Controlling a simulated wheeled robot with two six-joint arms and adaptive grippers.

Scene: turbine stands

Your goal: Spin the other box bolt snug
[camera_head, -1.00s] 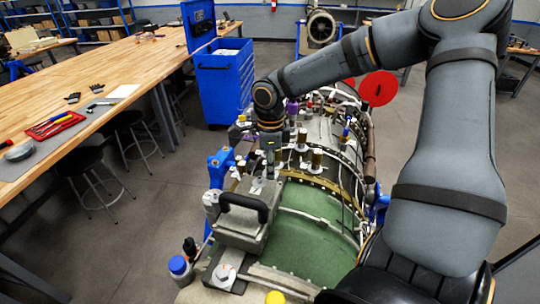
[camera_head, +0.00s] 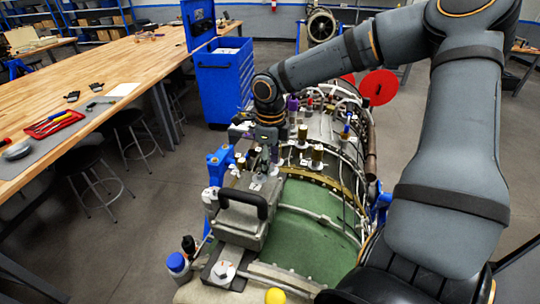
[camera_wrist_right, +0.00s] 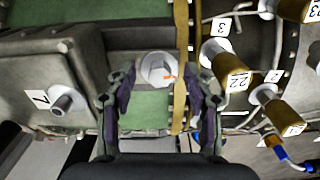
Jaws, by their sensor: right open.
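The grey box (camera_head: 243,225) with a black handle (camera_head: 240,203) sits on the green engine casing. One bolt (camera_head: 222,272), a pale hex head, shows on the box's near flange. The other bolt (camera_wrist_right: 158,68), a round pale head with an orange mark, shows in the right wrist view; it also shows at the box's far end in the head view (camera_head: 256,186). My right gripper (camera_wrist_right: 160,100) is open and empty, pointing down above this far bolt. The bolt head appears between the fingers, beyond the tips, apart from them. My left gripper is not in view.
Several brass fittings (camera_wrist_right: 225,68) with number tags stand close to the right finger in the wrist view. A stud tagged 7 (camera_wrist_right: 62,100) is on the left. A blue bracket (camera_head: 220,163) stands beside the box. A wooden bench (camera_head: 100,75) is at left.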

